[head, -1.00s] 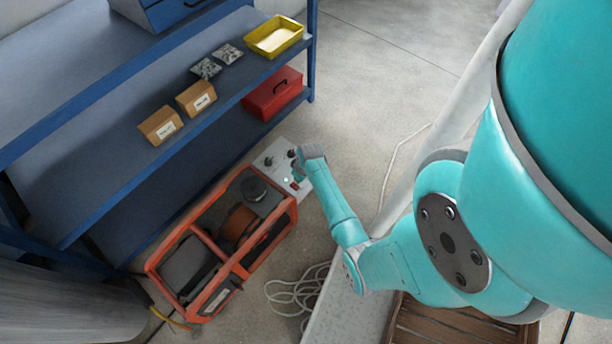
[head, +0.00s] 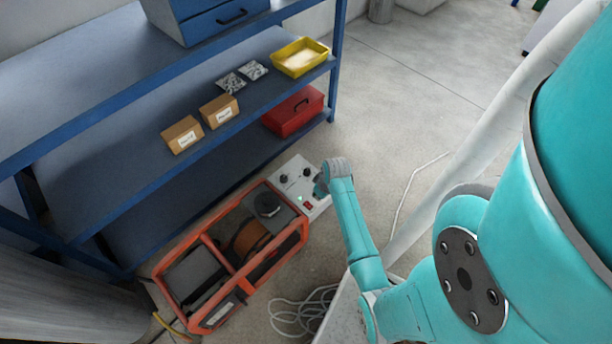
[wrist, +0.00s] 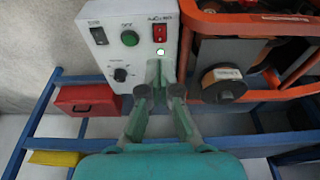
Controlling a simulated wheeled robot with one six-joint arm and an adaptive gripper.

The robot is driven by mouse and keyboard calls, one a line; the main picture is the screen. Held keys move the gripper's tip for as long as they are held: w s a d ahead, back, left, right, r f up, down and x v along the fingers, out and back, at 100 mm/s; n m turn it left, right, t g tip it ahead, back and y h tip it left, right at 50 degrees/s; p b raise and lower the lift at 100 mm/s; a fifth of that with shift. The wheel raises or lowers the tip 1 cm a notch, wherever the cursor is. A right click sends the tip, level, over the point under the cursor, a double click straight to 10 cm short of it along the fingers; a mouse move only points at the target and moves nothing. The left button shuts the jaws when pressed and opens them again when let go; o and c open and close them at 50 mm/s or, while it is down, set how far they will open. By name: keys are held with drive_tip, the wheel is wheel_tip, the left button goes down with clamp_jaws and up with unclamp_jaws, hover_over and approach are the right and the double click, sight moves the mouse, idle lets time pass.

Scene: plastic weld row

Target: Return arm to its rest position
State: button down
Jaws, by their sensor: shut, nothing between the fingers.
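My gripper (head: 321,186) is at the end of my teal arm, in front of the white control panel (head: 291,170) of the orange-framed machine. In the wrist view the fingers of my gripper (wrist: 159,74) are together with nothing between them. Their tips are just below the small lit lamp (wrist: 160,51) and the red switch (wrist: 160,32). I cannot tell whether they touch the panel. The panel also has a green button (wrist: 130,38), a black switch (wrist: 99,35) and a black knob (wrist: 120,74).
The orange-framed machine (head: 273,277) stands on the floor beside a blue shelf rack (head: 110,110). The shelves hold a red toolbox (head: 290,115), a yellow tray (head: 279,65), cardboard boxes (head: 182,135) and small packets. Coiled cable (head: 290,318) lies near my arm.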

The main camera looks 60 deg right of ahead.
drive_tip(key=s+a+r+n+t+h, duration=0.1)
drive_tip(key=s+a+r+t, duration=0.15)
drive_tip(key=a, duration=0.75)
drive_tip(key=s+a+r+t+h, duration=0.15)
drive_tip(key=s+a, duration=0.25)
drive_tip(key=a, duration=0.7)
drive_tip(key=s+a+r+t+y, duration=0.1)
drive_tip(key=s+a+r+t, duration=0.1)
drive_tip(key=r, duration=0.7)
drive_tip(key=s+a+r+n+t+y, duration=0.1)
drive_tip(key=s+a+r+t, duration=0.2)
drive_tip(key=r, duration=0.7)
drive_tip(key=s+a+r+n+t+y, duration=0.1)
drive_tip(key=s+a+r+t, duration=0.2)
drive_tip(key=r, duration=0.7)
drive_tip(key=s+a, duration=0.2)
drive_tip(key=s, duration=0.2)
drive_tip(key=shift+a+r, duration=0.15)
drive_tip(key=shift+a, duration=0.25)
